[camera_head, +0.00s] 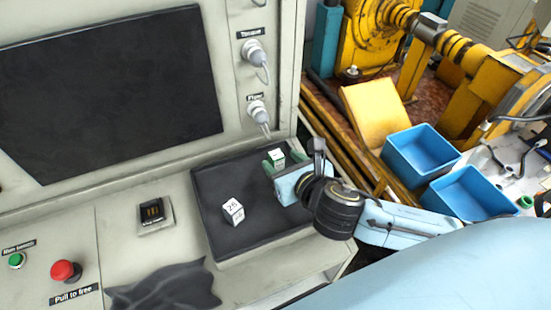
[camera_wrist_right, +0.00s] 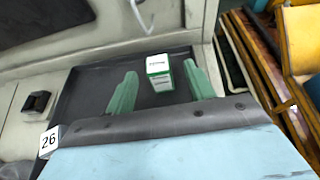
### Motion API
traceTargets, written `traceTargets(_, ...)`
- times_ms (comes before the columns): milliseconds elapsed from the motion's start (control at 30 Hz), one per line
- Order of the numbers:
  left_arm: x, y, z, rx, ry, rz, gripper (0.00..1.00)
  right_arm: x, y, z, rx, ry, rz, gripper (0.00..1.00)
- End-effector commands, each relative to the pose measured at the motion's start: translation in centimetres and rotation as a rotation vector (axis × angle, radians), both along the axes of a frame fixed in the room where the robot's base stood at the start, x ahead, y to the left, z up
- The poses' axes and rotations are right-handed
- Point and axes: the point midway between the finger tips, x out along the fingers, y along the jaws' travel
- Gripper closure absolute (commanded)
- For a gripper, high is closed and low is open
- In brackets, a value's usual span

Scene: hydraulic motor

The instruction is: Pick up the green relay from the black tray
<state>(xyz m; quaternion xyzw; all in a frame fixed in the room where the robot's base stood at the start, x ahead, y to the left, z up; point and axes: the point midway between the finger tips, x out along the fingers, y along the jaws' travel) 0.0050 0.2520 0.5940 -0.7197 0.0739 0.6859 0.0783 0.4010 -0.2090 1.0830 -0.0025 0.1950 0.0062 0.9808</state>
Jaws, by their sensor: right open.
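The green relay (camera_head: 275,156), a small block with a white label, stands on the black tray (camera_head: 211,187) near its back right. It also shows in the right wrist view (camera_wrist_right: 159,72), between the two green fingers. My right gripper (camera_head: 274,163) is open above the tray, with one finger on each side of the relay. The same gripper (camera_wrist_right: 160,88) shows a gap between each finger and the relay. In the head view the gripper's body hides part of the relay's lower end. My left gripper is not in view.
A white block marked 25 (camera_head: 233,211) stands on the tray, left of my gripper. A socket (camera_head: 153,213) sits on the panel left of the tray. A red button (camera_head: 65,271) and a black cloth (camera_head: 168,290) are at the front left. Blue bins (camera_head: 420,152) stand at the right.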

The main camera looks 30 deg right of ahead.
Motion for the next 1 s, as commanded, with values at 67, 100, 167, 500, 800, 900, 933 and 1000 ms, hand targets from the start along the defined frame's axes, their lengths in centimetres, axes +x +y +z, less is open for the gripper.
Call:
traceTargets(67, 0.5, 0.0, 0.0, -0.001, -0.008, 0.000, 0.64, 0.7, 0.0, -0.3, 0.002, 0.000, -0.001, 0.46)
traceTargets(100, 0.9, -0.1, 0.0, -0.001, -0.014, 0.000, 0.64, 0.9, 0.0, -0.3, 0.002, 0.000, -0.001, 0.46)
traceTargets(167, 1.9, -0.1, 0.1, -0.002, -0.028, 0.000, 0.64, 1.2, 0.0, -0.4, 0.001, 0.000, -0.002, 0.46)
traceTargets(500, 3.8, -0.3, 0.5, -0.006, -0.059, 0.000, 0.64, 5.5, 0.2, -1.4, 0.002, 0.001, -0.002, 0.46)
traceTargets(800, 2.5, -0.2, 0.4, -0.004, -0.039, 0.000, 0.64, 6.0, 0.2, -1.7, 0.002, 0.001, -0.001, 0.46)
traceTargets(900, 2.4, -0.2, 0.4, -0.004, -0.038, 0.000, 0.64, 6.0, 0.2, -1.7, 0.002, 0.001, -0.001, 0.57)
traceTargets(933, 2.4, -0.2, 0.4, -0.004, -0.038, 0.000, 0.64, 6.0, 0.2, -1.7, 0.002, 0.001, -0.001, 0.61)
traceTargets(1000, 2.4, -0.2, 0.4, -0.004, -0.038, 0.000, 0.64, 6.0, 0.2, -1.7, 0.002, 0.001, -0.001, 0.70)
